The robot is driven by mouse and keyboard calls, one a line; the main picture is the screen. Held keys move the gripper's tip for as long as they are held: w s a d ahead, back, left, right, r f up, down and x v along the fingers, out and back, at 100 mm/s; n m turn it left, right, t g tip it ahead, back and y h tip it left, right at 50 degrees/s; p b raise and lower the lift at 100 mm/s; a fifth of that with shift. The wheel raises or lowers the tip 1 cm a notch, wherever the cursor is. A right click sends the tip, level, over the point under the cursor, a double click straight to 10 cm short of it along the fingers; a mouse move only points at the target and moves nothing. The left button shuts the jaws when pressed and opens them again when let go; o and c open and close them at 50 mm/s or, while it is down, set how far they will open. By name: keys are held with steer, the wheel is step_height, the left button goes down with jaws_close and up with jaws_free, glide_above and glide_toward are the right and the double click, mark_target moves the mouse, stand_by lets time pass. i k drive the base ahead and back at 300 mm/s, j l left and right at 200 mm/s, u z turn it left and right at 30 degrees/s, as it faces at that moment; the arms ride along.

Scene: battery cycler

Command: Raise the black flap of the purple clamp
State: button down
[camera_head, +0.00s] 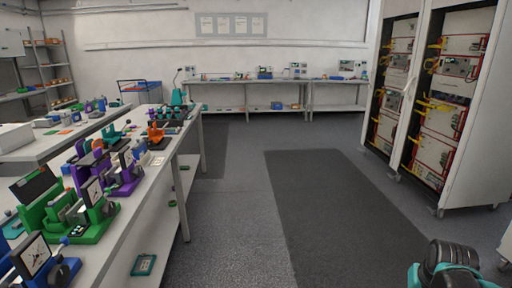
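A purple clamp (128,186) stands on the long white bench at the left, behind a green clamp. More purple parts show just behind and left of it. A dark plate is visible around the purple clamp, but it is too small and crowded to tell how its black flap sits. My gripper's fingers are not in view. Only a teal and black part of my arm shows at the lower right, well apart from the clamps.
The green clamp (75,218) has a dark panel tilted up. A blue clamp (50,272) is nearest, and an orange device (155,133) stands farther back. Tall equipment racks (462,120) line the right. The grey floor (235,235) between is clear.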

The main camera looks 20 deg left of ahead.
mark_target(91, 159)
steer(key=i+j+u, duration=0.15)
steer(key=i+u, duration=0.2)
steer(key=i, duration=0.25)
steer(key=i+u, duration=0.35)
steer(key=i, duration=0.3)
steer(key=i+l+u, duration=0.35)
steer(key=i, duration=0.25)
steer(key=i+l+u, duration=0.1)
steer(key=i+u, duration=0.35)
steer(key=i+l+u, duration=0.2)
steer(key=i+u, duration=0.25)
steer(key=i+l+u, duration=0.65)
steer(key=l+u, duration=0.25)
steer(key=i+l+u, duration=0.3)
steer(key=l, duration=0.2)
steer(key=l+u, duration=0.3)
steer(key=l, duration=0.25)
steer(key=i+l+u, duration=0.1)
steer(key=l+u, duration=0.2)
steer(key=l, duration=0.3)
